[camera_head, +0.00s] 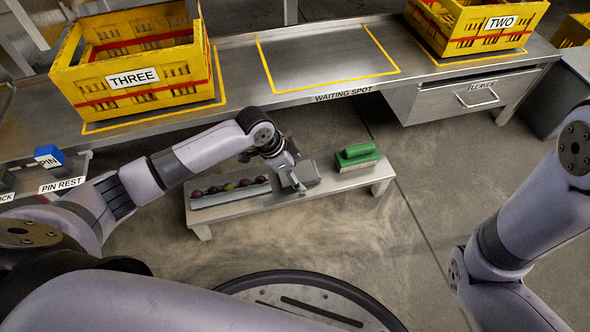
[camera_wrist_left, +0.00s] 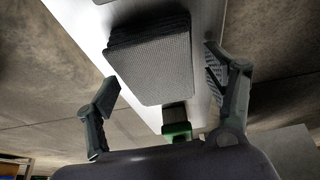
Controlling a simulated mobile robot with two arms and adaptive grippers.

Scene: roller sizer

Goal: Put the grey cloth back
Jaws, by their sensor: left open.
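The grey cloth (camera_head: 306,174) lies folded on a low metal bench. In the left wrist view the cloth (camera_wrist_left: 155,62) shows as a flat, textured, layered block. My left gripper (camera_head: 292,182) is over the bench at the cloth and covers part of it in the head view. In the left wrist view the left gripper (camera_wrist_left: 160,82) is open, with one finger on either side of the cloth and visible gaps between. My right arm shows at the right of the head view, but its gripper is out of the picture.
The low bench (camera_head: 228,208) also holds a tray (camera_head: 232,195) of small round fruit-like items and a green-handled brush (camera_head: 357,153). Behind stands a counter with yellow crates THREE (camera_head: 140,82) and TWO (camera_head: 480,40). The outlined WAITING SPOT (camera_head: 325,60) is empty. A blue PIN block (camera_head: 49,156) is at left.

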